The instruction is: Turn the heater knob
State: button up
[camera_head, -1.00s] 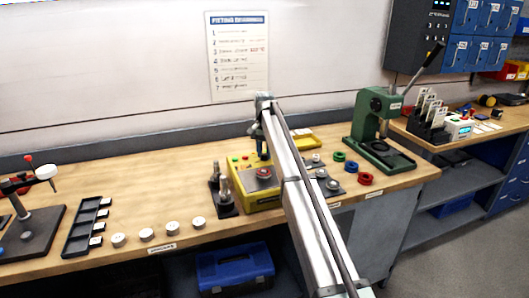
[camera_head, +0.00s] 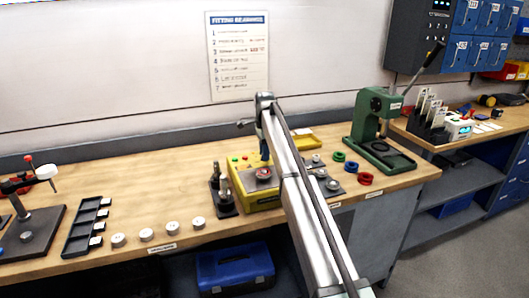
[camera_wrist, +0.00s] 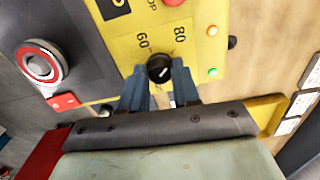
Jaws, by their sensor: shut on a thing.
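The heater is a yellow box (camera_head: 237,187) on the bench, partly hidden behind my arm in the head view. In the wrist view its yellow panel (camera_wrist: 205,88) carries the black heater knob (camera_wrist: 159,69), with a white pointer mark and the printed numbers 60 and 80 beside it. My gripper (camera_wrist: 160,80) has its two blue-grey fingers on either side of the knob and is shut on it. In the head view the gripper (camera_head: 264,158) is at the heater's back part, and the knob is hidden there.
A bearing ring on a round post (camera_wrist: 41,64) sits on the heater's dark plate beside my gripper. A dark stand with metal posts (camera_head: 223,195) is left of the heater. Coloured rings (camera_head: 365,179) and a green press (camera_head: 375,130) stand to the right.

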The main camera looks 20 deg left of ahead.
jog(key=m, duration=1)
jog(key=shift+m, duration=2.5)
jog(key=o, duration=1)
jog(key=shift+o, duration=0.2)
jog(key=shift+r, duration=0.1)
notch_tip(320, 180, up, 14)
